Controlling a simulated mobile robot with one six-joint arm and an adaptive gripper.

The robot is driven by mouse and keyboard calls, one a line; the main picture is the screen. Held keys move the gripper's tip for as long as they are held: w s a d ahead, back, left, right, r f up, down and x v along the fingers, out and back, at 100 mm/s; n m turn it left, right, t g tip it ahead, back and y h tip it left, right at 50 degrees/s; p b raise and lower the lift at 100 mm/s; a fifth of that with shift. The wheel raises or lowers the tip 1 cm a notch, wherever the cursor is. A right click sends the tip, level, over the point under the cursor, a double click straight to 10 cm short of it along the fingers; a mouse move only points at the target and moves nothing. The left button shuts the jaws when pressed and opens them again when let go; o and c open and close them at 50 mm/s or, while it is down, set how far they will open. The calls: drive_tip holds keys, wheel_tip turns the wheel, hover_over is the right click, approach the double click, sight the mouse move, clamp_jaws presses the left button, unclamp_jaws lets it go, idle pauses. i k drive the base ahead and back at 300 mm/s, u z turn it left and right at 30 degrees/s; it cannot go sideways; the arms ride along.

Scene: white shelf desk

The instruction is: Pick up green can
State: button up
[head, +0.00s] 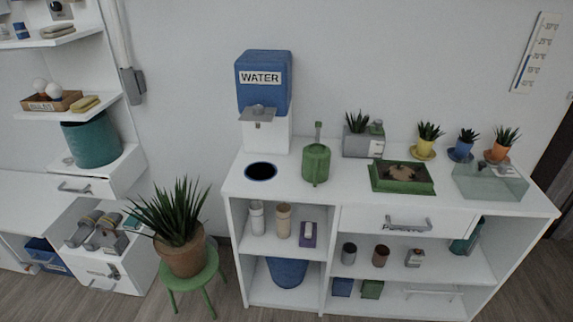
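The green can appears to be a green watering can (316,166) with a thin upright part on top. It stands upright on the top of the white shelf desk (330,200), left of its middle. It is right of the round dark-centred disc or opening in the desk top and left of the grey planter. Nothing touches it and it is fully in view. My gripper is not in this view.
A blue water dispenser (264,85) stands behind and left of the can. A grey planter (358,143), a green tray (402,178) and a clear glass box (490,182) are to the right. A potted plant (183,250) on a green stool stands left of the desk.

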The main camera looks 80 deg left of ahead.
sight(316, 156)
drive_tip(key=k, duration=1.6)
drive_tip(key=u, duration=1.7)
drive_tip(key=i, duration=0.95)
drive_tip(key=u, duration=0.05)
